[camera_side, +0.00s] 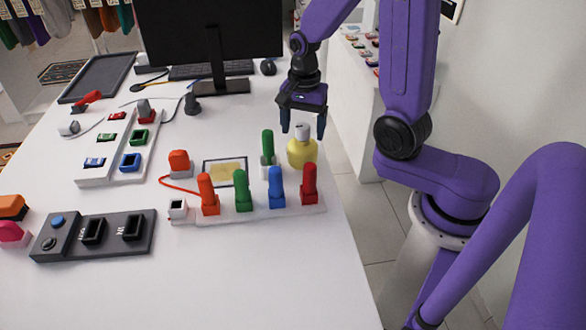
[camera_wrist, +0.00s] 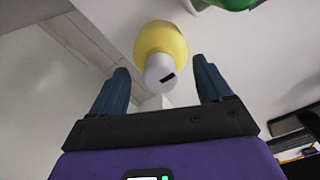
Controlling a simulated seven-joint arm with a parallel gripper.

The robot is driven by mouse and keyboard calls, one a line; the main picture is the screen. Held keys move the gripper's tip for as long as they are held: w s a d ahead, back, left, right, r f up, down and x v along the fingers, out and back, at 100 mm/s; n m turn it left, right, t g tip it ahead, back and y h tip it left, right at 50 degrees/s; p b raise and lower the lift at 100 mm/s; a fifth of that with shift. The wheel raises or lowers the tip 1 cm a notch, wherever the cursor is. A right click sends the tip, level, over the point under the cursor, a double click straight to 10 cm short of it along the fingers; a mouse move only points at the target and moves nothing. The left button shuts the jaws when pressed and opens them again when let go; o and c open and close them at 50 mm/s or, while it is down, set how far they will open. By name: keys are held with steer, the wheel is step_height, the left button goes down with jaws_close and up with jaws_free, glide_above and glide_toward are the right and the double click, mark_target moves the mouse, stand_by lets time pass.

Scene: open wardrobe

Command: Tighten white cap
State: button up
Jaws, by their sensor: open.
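A yellow bottle (camera_side: 302,152) stands upright near the table's right edge. Its white cap (camera_side: 302,131) sits on top. In the wrist view the yellow bottle (camera_wrist: 160,40) is ahead of the fingers, and the white cap (camera_wrist: 162,73) with a dark mark faces the camera. My gripper (camera_side: 303,130) points down over the bottle, its two blue fingers spread at either side of the cap. In the wrist view my gripper (camera_wrist: 163,85) is open, with a gap between each finger and the cap. Whether the cap is fully seated cannot be told.
A green-topped stamp-like object (camera_side: 267,147) stands just left of the bottle. A row of colored handles on a white strip (camera_side: 262,212) lies in front. A monitor (camera_side: 212,40) and keyboard stand behind. The table's right edge is close to the bottle.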

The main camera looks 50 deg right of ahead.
mark_target(303, 126)
steer(key=shift+r, duration=0.15)
steer(key=shift+r, duration=3.9)
steer(key=s+a+f+n, duration=0.1)
steer(key=s+a+n, duration=0.2)
steer(key=s+n, duration=0.7)
steer(key=s+a+n, duration=0.4)
steer(key=s+n, duration=0.6)
steer(key=n, duration=0.6)
steer(key=shift+f+n, duration=0.4)
